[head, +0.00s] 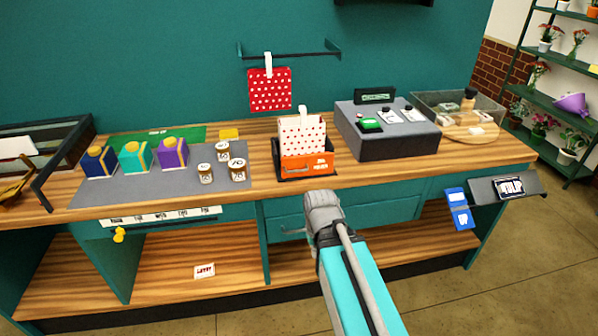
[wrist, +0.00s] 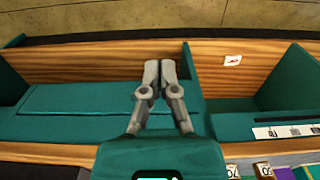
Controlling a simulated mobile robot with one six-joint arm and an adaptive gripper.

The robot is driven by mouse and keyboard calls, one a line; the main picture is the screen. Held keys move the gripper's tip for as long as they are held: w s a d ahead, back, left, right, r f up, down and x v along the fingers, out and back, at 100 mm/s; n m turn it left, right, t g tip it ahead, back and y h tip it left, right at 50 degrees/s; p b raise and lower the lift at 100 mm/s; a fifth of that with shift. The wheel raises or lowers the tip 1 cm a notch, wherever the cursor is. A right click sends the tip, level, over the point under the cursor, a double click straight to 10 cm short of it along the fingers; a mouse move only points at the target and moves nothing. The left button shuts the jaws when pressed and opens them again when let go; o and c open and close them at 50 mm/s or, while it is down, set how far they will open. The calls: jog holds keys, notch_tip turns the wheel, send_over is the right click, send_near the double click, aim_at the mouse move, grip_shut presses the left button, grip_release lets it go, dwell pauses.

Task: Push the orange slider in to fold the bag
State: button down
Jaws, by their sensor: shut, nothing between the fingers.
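The orange slider (head: 308,164) sits at the front of a dark holder on the wooden counter. A white bag with red dots (head: 302,134) stands upright right behind it, in the same holder. My gripper shows in the wrist view (wrist: 158,78) with its two fingers shut together and nothing between them. In the head view my arm reaches up from the bottom, and its end is below and in front of the counter edge, apart from the slider. The fingertips are hidden there. The slider and bag are not in the wrist view.
A grey machine (head: 388,136) stands just right of the holder. Several jars (head: 238,170) and cartons (head: 172,153) stand on a grey mat to the left. A red dotted bag (head: 269,90) hangs from a wall rail behind. The teal drawer (head: 345,216) lies under the counter edge.

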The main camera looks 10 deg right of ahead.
aim_at(301, 171)
jog(key=w+d+r+n+t+y+p, duration=0.2)
jog(key=w+r+n+p, duration=0.4)
jog(key=w+r+n, duration=0.2)
jog(key=w+d+r+n+t+y+p, duration=0.2)
jog(key=w+r+n+p, duration=0.4)
jog(key=w, duration=0.7)
jog(key=d+r+n+t, duration=0.1)
jog(key=r+n, duration=0.1)
jog(key=n, duration=0.1)
jog(key=shift+p, duration=0.3)
jog(key=shift+f, duration=0.15)
jog(key=shift+w+a+f+b, duration=0.6)
jog(key=shift+w+f+b, duration=0.75)
jog(key=shift+f+b, duration=0.2)
jog(key=shift+w+a+f+b, duration=0.6)
jog(key=shift+w+f+b, duration=0.75)
jog(key=shift+f+b, duration=0.15)
jog(key=shift+w+a+f+b, duration=0.6)
jog(key=shift+w+f+b, duration=0.75)
jog(key=shift+f+b, duration=0.15)
